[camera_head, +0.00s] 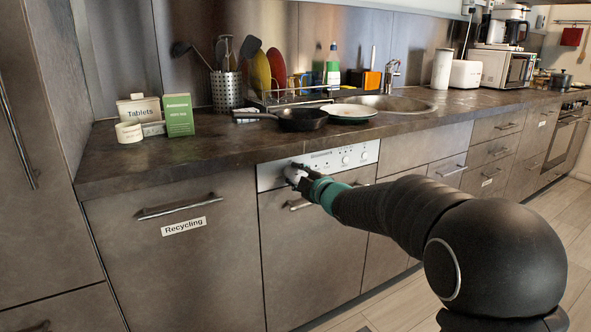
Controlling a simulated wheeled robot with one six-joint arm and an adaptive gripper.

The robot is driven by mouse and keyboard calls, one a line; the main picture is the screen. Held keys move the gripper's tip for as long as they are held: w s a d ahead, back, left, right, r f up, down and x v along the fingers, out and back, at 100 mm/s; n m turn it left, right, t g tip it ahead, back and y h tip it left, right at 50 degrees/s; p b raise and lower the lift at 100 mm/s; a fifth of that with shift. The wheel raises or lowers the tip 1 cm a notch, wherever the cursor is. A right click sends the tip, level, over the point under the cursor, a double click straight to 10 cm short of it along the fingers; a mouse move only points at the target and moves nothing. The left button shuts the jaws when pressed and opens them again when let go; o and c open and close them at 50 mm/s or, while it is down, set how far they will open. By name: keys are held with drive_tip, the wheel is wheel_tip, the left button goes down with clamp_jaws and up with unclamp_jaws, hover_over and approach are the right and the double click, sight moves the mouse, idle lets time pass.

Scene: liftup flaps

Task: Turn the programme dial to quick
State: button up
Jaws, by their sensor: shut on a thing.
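The dishwasher's pale control panel (335,158) sits below the counter edge, with small knobs toward its right side (346,160). My gripper (292,172) is at the left part of this panel and is shut on the programme dial there. The gripper and its teal wrist hide the dial, so its pointer and setting cannot be read. The panel's small print is also too small to read. The dishwasher door (312,250) below is closed, with its handle partly behind my arm.
A dark worktop (235,150) runs above, with a black pan (302,119), a plate (348,112) and tablet boxes (180,115). A drawer labelled Recycling (180,260) with a protruding handle is left of the dishwasher. The floor at right is clear.

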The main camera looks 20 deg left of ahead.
drive_tip(key=shift+d+f+m+p, duration=0.1)
drive_tip(key=shift+m+p, duration=0.55)
drive_tip(key=shift+m, duration=0.75)
drive_tip(key=o, duration=1.2)
drive_tip(key=shift+c, duration=0.2)
drive_tip(key=v, duration=1.2)
